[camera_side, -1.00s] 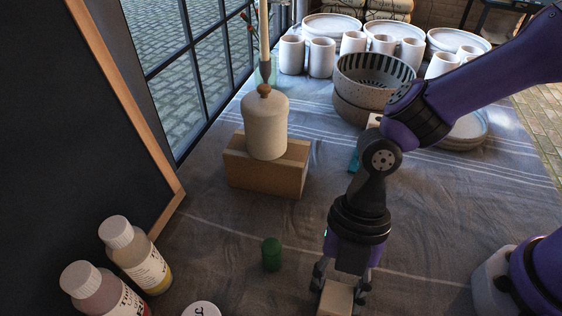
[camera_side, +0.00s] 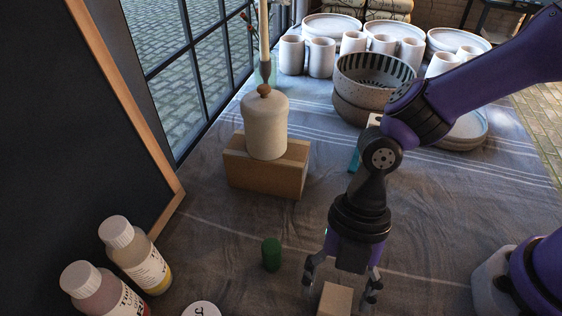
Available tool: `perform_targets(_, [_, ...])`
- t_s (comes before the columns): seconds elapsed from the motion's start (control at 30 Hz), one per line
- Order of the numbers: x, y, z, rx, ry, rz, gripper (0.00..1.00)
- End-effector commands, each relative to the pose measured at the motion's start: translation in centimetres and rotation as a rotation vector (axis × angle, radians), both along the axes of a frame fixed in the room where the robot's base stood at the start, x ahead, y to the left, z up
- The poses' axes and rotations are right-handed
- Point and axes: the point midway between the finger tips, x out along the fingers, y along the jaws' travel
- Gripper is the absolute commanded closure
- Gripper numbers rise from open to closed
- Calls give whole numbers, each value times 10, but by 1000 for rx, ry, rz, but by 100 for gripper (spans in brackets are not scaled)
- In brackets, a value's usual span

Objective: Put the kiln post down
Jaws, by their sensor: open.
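A pale tan block, which looks like the kiln post (camera_side: 336,300), stands at the bottom edge of the side view, and its lower part is cut off by the frame. My gripper (camera_side: 341,292) is open, with one finger to each side of the block and a gap showing at both sides. Whether the block's base rests on the cloth is out of view.
A small green cylinder (camera_side: 271,254) stands left of my gripper. A lidded jar (camera_side: 266,125) sits on a cardboard box (camera_side: 264,178) behind it. Paint bottles (camera_side: 135,255) stand at lower left, stacked bowls (camera_side: 372,85) at the back.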

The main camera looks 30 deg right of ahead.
Motion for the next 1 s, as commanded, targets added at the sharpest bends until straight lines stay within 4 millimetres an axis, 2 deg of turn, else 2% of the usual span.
perform_targets(0.4, [26,-25,83,3,-5,-2,23])
perform_targets(0.57, [30,-30,101,2,-3,-4,23])
perform_targets(0.67, [36,-39,110,-16,-14,-99,23])
perform_targets(0.77, [48,-62,123,-57,-40,-407,23])
perform_targets(0.87, [61,-102,137,-87,-67,-894,23])
perform_targets(0.9, [65,-120,142,-87,-73,-1105,23])
perform_targets(1.0, [66,-165,150,-52,-76,-1598,23])
